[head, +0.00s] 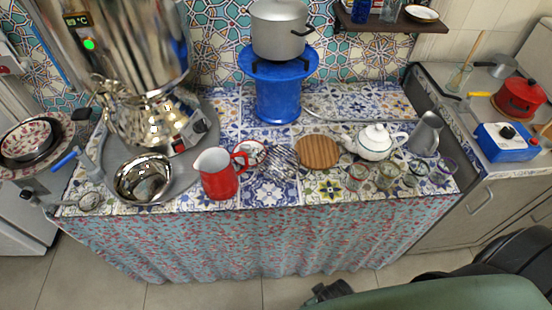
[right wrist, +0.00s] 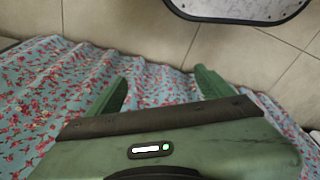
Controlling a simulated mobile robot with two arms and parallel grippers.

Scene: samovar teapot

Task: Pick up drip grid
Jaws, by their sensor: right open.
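A shiny metal piece with a striped, grid-like surface (head: 284,161) lies on the tiled counter, between the red-rimmed saucer and the round wooden board; it looks like the drip grid, though its shape is hard to make out. My right gripper (right wrist: 163,86) is open and empty in the right wrist view, its two green fingers pointing toward the patterned curtain below the counter. It is well away from the metal piece. My green right arm shows at the lower right of the head view. My left gripper is not in view.
A red pitcher (head: 219,175) and red-rimmed saucer (head: 249,151) stand left of the metal piece, the wooden board (head: 319,151) right. Beyond are a white teapot (head: 375,143) and several glasses. A samovar (head: 140,70) and metal bowl (head: 143,178) stand left. The curtain (head: 240,240) hangs in front.

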